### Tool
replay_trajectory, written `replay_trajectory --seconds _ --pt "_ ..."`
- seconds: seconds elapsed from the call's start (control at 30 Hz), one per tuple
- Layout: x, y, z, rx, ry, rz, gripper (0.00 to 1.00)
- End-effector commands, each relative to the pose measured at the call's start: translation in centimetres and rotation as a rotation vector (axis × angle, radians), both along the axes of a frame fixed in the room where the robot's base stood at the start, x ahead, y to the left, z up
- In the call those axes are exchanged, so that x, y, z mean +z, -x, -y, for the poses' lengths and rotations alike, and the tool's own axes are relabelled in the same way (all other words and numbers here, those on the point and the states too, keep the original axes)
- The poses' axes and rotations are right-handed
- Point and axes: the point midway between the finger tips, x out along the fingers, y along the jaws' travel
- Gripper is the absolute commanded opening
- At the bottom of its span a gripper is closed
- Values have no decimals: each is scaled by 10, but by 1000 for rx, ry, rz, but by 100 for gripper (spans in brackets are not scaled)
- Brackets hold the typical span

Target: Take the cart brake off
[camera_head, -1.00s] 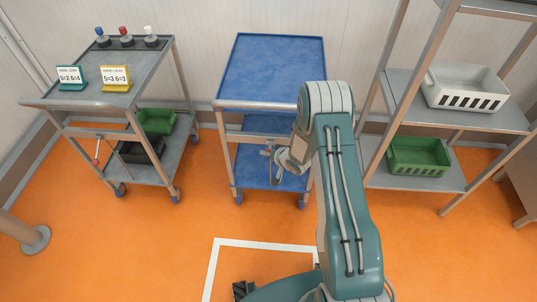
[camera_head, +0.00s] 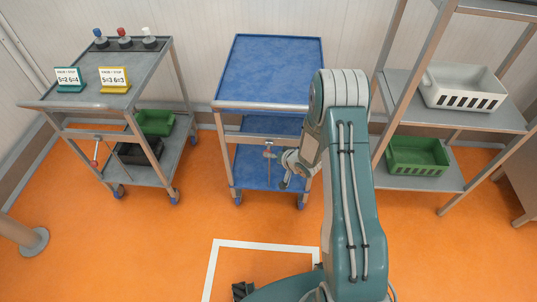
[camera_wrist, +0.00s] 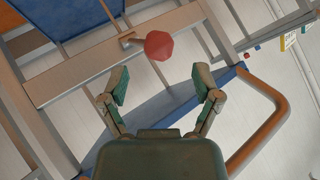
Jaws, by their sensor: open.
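The blue cart (camera_head: 270,75) stands in the middle of the head view. A brake lever (camera_head: 269,155) hangs on its front crossbar, to the left of my gripper (camera_head: 286,180). In the wrist view a red faceted knob (camera_wrist: 159,45) on a short metal arm (camera_wrist: 130,39) sits against a grey bar (camera_wrist: 105,60). My gripper (camera_wrist: 162,74) is open and empty. The knob appears beyond the fingertips, roughly centred between them, and no contact shows. In the head view my arm hides part of the cart's right side.
A metal shelf (camera_head: 450,178) with white (camera_head: 465,88) and green (camera_head: 417,156) crates is close at right. The orange floor in front is mostly clear.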

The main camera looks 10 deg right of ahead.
Motion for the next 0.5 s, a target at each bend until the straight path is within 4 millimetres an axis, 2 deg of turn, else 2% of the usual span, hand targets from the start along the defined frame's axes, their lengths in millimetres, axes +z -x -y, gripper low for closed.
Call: replay_trajectory --seconds 0.2,0.5 --pt "26 31 16 -2 0 1 81" --pt "38 47 23 1 1 0 81"
